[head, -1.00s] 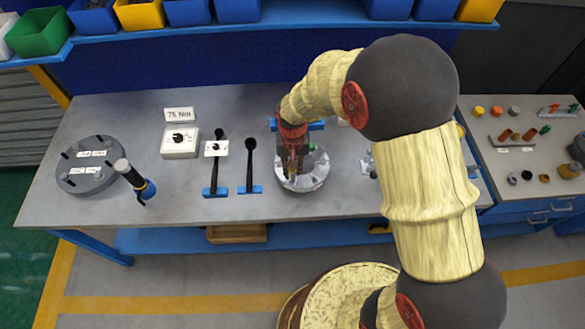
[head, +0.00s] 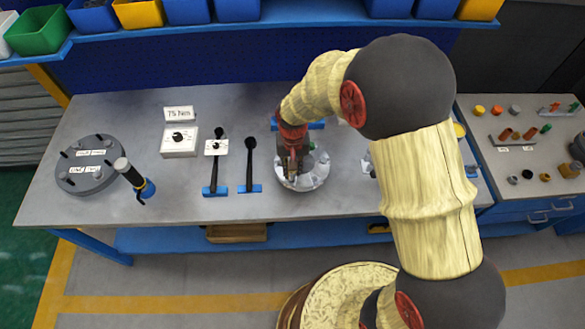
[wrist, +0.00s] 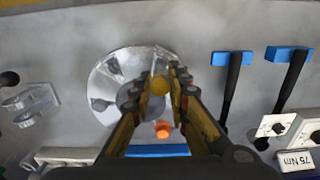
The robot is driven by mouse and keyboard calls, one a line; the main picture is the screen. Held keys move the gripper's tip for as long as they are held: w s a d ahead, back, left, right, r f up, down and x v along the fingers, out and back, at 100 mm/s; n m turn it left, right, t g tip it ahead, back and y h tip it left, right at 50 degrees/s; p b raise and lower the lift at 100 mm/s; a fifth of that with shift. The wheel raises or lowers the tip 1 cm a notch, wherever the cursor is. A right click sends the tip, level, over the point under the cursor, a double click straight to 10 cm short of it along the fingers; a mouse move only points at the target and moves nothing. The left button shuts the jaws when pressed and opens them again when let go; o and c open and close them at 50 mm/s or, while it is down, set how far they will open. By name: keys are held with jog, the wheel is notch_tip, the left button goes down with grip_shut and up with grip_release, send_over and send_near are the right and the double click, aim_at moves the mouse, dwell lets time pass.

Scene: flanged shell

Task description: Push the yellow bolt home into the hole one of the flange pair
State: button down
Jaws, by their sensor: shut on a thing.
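The flange pair (head: 316,181) is a round silver metal part on the workbench, in the middle of the head view. It also fills the upper middle of the wrist view (wrist: 108,72). My gripper (head: 291,172) is over its left part, pointing down. The bolt's lower end and hole one are hidden, so I cannot tell how deep the bolt sits. An orange bolt end (wrist: 163,130) shows near the flange's edge, between the fingers.
Two black-handled tools on blue holders (head: 249,188) lie left of the flange. Further left are a white 75 Nm box (head: 180,150), a blue-and-black driver (head: 148,188) and a dark round plate (head: 86,180). Clear bracket pieces (wrist: 30,103) lie on its other side.

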aim_at(292, 175)
jog(key=shift+f+b, duration=1)
jog(key=shift+f, duration=0.8)
jog(key=c, duration=1.7)
grip_release()
jog(key=shift+c, duration=0.2)
jog(key=shift+o, duration=0.5)
jog(key=shift+r, duration=0.1)
notch_tip(292, 175, up, 12)
jog(key=shift+f, duration=0.1)
